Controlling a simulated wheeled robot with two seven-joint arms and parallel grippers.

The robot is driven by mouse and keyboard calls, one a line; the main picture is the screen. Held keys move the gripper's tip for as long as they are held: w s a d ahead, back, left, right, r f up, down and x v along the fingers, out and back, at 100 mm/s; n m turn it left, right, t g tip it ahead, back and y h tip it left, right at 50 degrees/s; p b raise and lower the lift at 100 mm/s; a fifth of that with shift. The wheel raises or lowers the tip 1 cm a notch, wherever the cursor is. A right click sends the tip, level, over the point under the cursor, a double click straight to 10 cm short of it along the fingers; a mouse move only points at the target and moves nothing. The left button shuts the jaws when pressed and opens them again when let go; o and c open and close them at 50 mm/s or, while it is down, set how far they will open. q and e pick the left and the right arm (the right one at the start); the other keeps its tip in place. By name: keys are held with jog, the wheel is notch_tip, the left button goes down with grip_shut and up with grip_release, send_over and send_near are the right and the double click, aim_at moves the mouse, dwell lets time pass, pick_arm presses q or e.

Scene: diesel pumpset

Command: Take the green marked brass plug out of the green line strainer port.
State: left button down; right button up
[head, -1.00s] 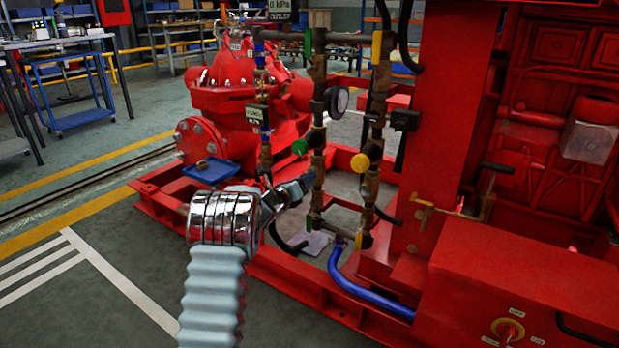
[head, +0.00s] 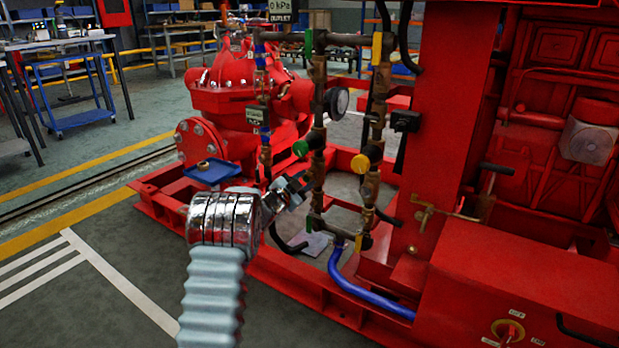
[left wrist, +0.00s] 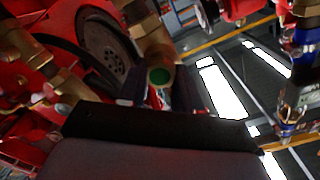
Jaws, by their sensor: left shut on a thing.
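My left gripper (head: 302,184) reaches in from the left in the head view, low beside the brass pipework, and is shut on the green marked brass plug, which the fingers mostly hide there. In the left wrist view a round green face (left wrist: 159,75) with a brass rim shows between the fingers, in front of a brass fitting (left wrist: 150,38). The port is hidden in the head view, and I cannot tell whether the plug is still seated. A bright green disc (head: 300,148) on the left brass line (head: 317,165) shows just above the gripper. My right gripper is not in view.
A yellow disc (head: 360,163) marks the neighbouring brass line on the right. A blue tray (head: 211,172) sits on the red skid, left of the pipework. A blue hose (head: 365,288) and the red column (head: 445,130) stand to the right.

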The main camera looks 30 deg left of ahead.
pick_arm(q)
jog(key=shift+n, duration=0.8)
jog(key=n, duration=0.3)
jog(key=shift+n, duration=0.4)
jog(key=n, duration=0.6)
jog(key=shift+n, duration=0.4)
jog(key=n, duration=0.6)
jog(key=shift+n, duration=0.4)
jog(key=n, duration=0.6)
jog(key=shift+n, duration=0.3)
